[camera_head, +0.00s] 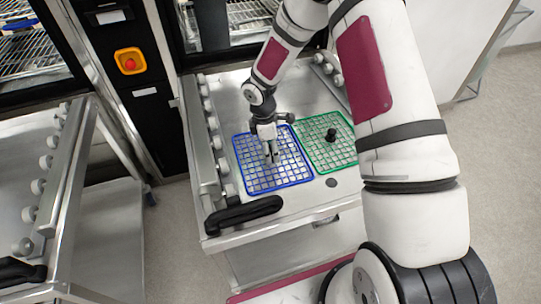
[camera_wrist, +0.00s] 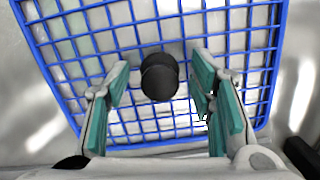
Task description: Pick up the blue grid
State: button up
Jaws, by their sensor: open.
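The blue grid (camera_head: 254,178) lies flat on the steel cart top, left of the green grid. My gripper (camera_head: 272,156) points down over the middle of the blue grid. In the wrist view the blue grid (camera_wrist: 69,68) fills most of the picture. A round black knob (camera_wrist: 160,77) stands on it, between the two teal fingers of my gripper (camera_wrist: 160,85). The fingers are open, with a gap on each side of the knob. In the head view my gripper hides the knob.
A green grid (camera_head: 318,156) with a black knob (camera_head: 331,134) lies to the right. The steel cart (camera_head: 225,88) has side rails with rollers and a black handle (camera_head: 243,215) in front. Another roller cart (camera_head: 50,150) stands left. A black panel has a red button (camera_head: 130,63).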

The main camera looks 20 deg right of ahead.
jog(key=shift+c, duration=0.6)
grip_shut()
